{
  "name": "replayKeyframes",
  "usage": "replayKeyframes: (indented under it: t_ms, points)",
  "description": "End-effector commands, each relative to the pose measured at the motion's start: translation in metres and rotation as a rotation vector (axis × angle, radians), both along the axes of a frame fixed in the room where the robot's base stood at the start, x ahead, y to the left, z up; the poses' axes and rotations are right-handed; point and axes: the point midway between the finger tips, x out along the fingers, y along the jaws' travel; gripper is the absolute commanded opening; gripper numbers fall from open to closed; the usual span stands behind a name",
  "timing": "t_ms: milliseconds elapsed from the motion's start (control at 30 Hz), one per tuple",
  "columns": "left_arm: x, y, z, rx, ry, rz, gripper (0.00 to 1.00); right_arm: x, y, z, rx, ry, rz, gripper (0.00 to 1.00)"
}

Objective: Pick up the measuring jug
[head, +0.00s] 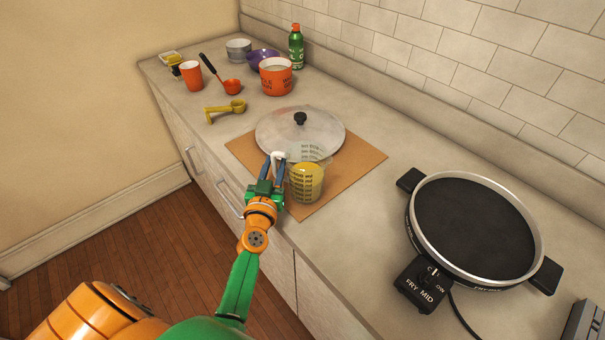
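The measuring jug (307,184) is clear, with dark printed marks and yellowish contents. It stands upright on a brown board (354,168), in front of a glass lid. My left gripper (275,160) is at the jug's left side. Its two blue-grey fingers are a little apart, with a small white piece, perhaps the jug's handle, at their tips. Whether they grip it or only stand around it cannot be told. My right gripper is not in view.
A glass lid with a black knob (300,119) lies close behind the jug. A black electric skillet (474,227) stands to the right. A yellow tool (226,109), orange pot (276,78), red ladle (231,87), orange cup (191,76) and green bottle (296,47) are farther back.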

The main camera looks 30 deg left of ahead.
Motion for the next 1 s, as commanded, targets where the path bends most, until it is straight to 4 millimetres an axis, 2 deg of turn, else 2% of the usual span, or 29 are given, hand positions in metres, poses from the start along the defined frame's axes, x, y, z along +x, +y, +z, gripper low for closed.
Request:
replayKeyframes:
  t_ms: [33, 100, 1000]
  points:
    - [-0.0001, -0.0001, 0.0000, 0.000, 0.000, 0.000, 0.19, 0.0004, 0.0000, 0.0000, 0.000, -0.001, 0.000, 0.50]
    - [-0.0002, -0.0002, 0.0000, 0.000, 0.000, 0.000, 0.00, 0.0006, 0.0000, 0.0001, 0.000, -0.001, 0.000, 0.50]
    - [-0.0002, -0.0002, 0.0005, -0.001, -0.001, 0.000, 0.00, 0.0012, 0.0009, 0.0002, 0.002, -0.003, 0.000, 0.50]
